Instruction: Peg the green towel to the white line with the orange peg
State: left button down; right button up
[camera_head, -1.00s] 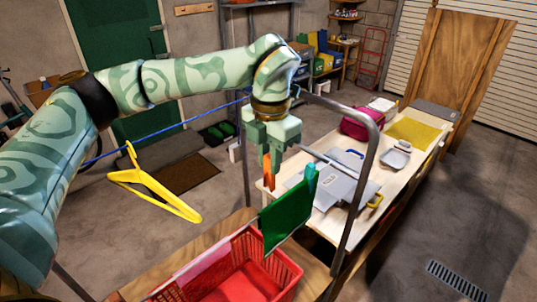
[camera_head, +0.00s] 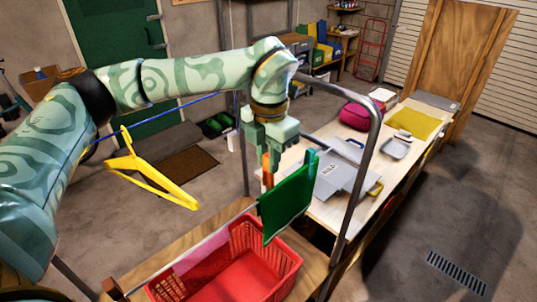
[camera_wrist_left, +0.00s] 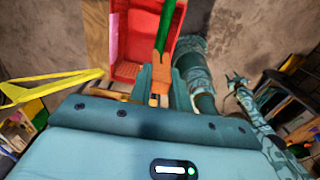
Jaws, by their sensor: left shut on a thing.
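My left gripper (camera_head: 268,154) is shut on the orange peg (camera_head: 267,172), which points down. The green towel (camera_head: 286,208) hangs below and beside it, over the red basket's far side. The peg's lower tip meets the towel's upper left edge in the head view. In the left wrist view the orange peg (camera_wrist_left: 161,66) lies against the green towel (camera_wrist_left: 167,28); I cannot tell whether its jaws straddle the cloth. A teal peg (camera_head: 311,158) sits at the towel's upper right corner. The white line (camera_head: 225,232) is thin and partly hidden by the cloths.
The red basket (camera_head: 290,262) stands below, with a pink cloth (camera_head: 203,252) above it. A grey metal frame (camera_head: 358,195) rises right of the towel. A yellow hanger (camera_head: 155,180) hangs from the blue line (camera_head: 175,113) at left. A cluttered table (camera_head: 345,213) stands behind.

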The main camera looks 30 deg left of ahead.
aim_at(269, 180)
pick_arm(q)
jog(key=shift+f+b, duration=0.8)
jog(key=shift+f, duration=0.6)
jog(key=shift+f+b, duration=1.1)
jog(key=shift+f, duration=0.75)
jog(key=c, duration=1.2)
grip_release()
jog(key=shift+c, duration=0.2)
notch_tip(269, 180, up, 16)
jog(key=shift+d+r+b, duration=0.1)
jog(key=shift+r+b, duration=0.05)
jog(key=shift+b, duration=0.35)
